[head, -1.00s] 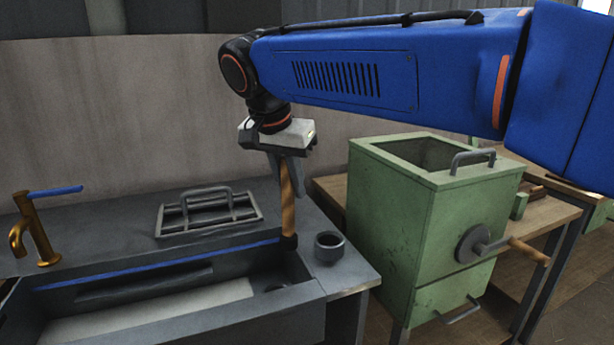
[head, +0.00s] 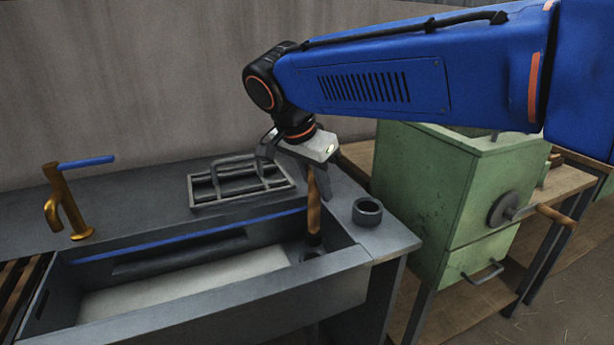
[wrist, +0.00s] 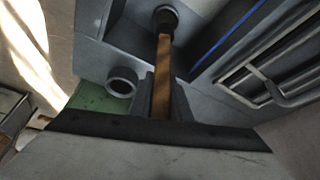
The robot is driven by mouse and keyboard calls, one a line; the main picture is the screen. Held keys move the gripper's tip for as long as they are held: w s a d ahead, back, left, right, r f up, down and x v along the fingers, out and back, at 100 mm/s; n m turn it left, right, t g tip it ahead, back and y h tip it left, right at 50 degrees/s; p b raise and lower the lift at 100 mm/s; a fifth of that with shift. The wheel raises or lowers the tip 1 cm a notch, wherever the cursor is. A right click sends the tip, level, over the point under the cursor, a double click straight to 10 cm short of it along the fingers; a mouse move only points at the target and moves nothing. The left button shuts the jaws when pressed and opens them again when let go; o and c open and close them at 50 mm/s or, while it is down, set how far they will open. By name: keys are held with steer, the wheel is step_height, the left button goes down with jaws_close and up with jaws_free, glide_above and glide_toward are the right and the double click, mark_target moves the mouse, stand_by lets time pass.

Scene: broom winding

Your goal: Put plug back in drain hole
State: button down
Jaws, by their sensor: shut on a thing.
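The plug (head: 314,210) is a long wooden handle with a dark lower end. My gripper (head: 311,175) is shut on the upper part of its handle and holds it nearly upright in the right end of the sink (head: 345,262). The drain hole (head: 313,255) shows as a dark round spot right under the plug's end, partly hidden by it. In the wrist view the plug (wrist: 164,65) runs away from my gripper (wrist: 164,97), and its dark end overlaps a round rim. I cannot tell whether the end is inside the hole.
A dark ring-shaped cup (head: 367,211) stands on the counter to the right of the sink. A metal rack (head: 240,187) lies behind the sink. A brass tap (head: 66,205) with a blue lever is at the left. A green metal box (head: 440,200) stands on the wooden bench at right.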

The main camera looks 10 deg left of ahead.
mark_target(318, 212)
steer(key=shift+f, duration=3.3)
steer(key=c, duration=1.9)
jaws_free()
steer(key=shift+v, duration=5.5)
steer(key=shift+s, duration=0.1)
